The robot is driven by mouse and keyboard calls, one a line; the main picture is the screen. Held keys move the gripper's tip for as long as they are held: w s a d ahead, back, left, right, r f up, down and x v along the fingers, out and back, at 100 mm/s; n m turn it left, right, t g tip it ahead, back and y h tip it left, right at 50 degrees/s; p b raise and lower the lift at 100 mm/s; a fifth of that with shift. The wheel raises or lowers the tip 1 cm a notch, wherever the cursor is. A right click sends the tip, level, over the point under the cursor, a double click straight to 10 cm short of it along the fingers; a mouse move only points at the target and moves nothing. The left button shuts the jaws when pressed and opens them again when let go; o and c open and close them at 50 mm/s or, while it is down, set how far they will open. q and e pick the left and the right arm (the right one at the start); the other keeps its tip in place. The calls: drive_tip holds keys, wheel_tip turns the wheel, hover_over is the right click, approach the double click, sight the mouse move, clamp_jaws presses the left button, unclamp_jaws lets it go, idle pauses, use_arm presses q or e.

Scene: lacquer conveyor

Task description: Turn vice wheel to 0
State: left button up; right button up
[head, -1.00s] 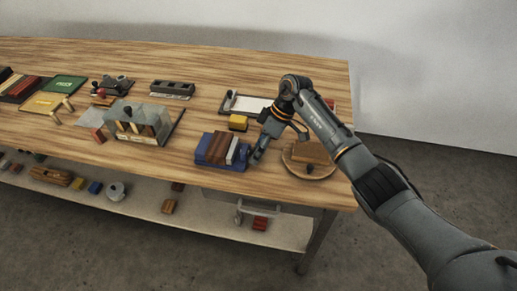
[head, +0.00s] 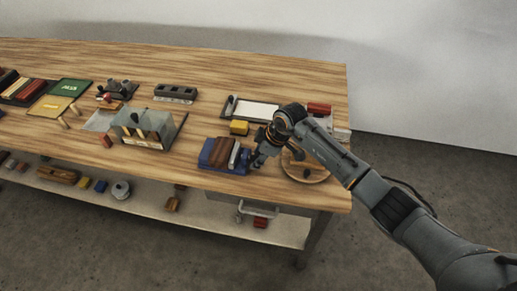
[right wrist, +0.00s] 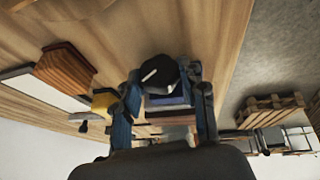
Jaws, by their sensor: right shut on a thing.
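The blue vice (head: 212,160) stands near the front right of the bench and has a brown block (head: 224,150) and a grey plate in it. In the right wrist view, a dark round wheel (right wrist: 160,72) with a white mark sits between my fingertips. My right gripper (head: 258,160) is at the right end of the vice, shut on this wheel. It also shows in the right wrist view (right wrist: 167,104), one finger on each side of the wheel. In the head view the wheel is hidden by the gripper. I cannot read any number on it. My left gripper is not in view.
A round wooden board (head: 305,172) lies close to the right of the gripper, partly behind my arm. A yellow block (head: 239,128) and a white tray (head: 255,113) are behind the vice. A glass-sided box (head: 150,128) stands to the left. A drawer handle (head: 258,211) is below.

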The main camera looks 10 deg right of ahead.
drive_tip(key=shift+s+a+n+t+h, duration=0.1)
drive_tip(key=shift+n+t+h, duration=0.1)
drive_tip(key=shift+t, duration=0.35)
drive_tip(key=shift+s+n+t+h, duration=0.1)
drive_tip(key=shift+t+h, duration=0.1)
drive_tip(key=shift+t, duration=0.35)
drive_tip(key=o, duration=1.2)
drive_tip(key=shift+c, duration=0.2)
drive_tip(key=v, duration=1.2)
drive_tip(key=shift+s, duration=0.2)
drive_tip(key=shift+f, duration=0.1)
